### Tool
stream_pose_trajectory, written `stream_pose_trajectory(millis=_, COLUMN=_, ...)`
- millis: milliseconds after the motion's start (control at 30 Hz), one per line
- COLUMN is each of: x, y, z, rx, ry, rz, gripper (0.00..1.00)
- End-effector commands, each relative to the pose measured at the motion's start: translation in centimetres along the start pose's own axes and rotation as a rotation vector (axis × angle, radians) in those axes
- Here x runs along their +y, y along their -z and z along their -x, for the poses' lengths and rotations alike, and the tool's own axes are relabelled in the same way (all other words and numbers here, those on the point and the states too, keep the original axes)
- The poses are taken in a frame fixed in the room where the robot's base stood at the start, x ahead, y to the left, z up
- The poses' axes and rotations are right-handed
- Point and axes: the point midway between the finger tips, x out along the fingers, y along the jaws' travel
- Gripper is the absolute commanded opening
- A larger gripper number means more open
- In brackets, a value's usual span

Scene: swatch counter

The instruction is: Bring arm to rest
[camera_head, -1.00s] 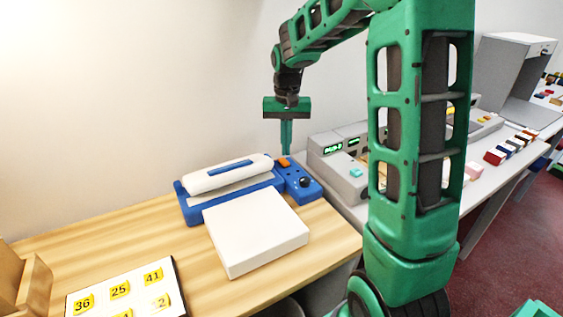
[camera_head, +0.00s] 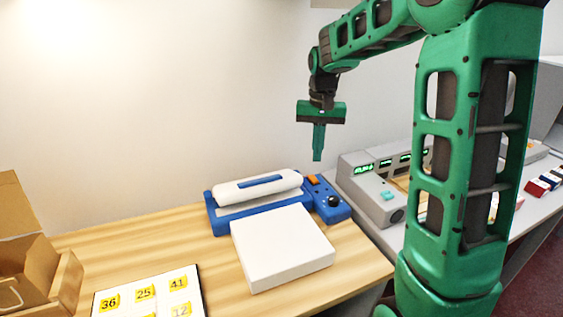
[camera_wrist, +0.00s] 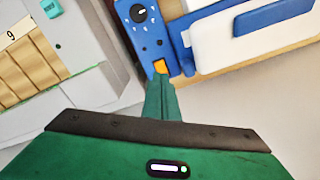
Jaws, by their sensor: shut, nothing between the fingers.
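My gripper (camera_head: 318,158) is shut and empty, pointing down. It hangs in the air above the blue control panel (camera_head: 332,205), apart from it. In the wrist view my gripper's closed fingers (camera_wrist: 160,82) point toward the orange switch (camera_wrist: 160,67) on the blue panel, which also carries a dark knob (camera_wrist: 140,13). My green arm crosses the right side of the head view and reaches over to the left.
A blue-and-white roller machine (camera_head: 256,188) stands on the wooden table (camera_head: 130,235) with a white slab (camera_head: 283,250) before it. A grey console (camera_head: 370,190) is to the right. A numbered board (camera_head: 150,290) and a cardboard box (camera_head: 38,275) are at left.

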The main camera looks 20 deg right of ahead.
Motion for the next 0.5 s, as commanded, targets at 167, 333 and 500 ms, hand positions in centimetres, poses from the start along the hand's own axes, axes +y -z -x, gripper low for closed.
stream_pose_trajectory(millis=167, x=0.2, y=-0.2, z=0.1, rx=0.001, ry=-0.001, rz=-0.001, gripper=0.0)
stream_pose_trajectory(millis=333, x=2.5, y=-2.5, z=0.8, rx=0.007, ry=-0.012, rz=-0.006, gripper=0.0)
stream_pose_trajectory(millis=500, x=7.1, y=-7.6, z=1.5, rx=0.014, ry=-0.028, rz=-0.017, gripper=0.0)
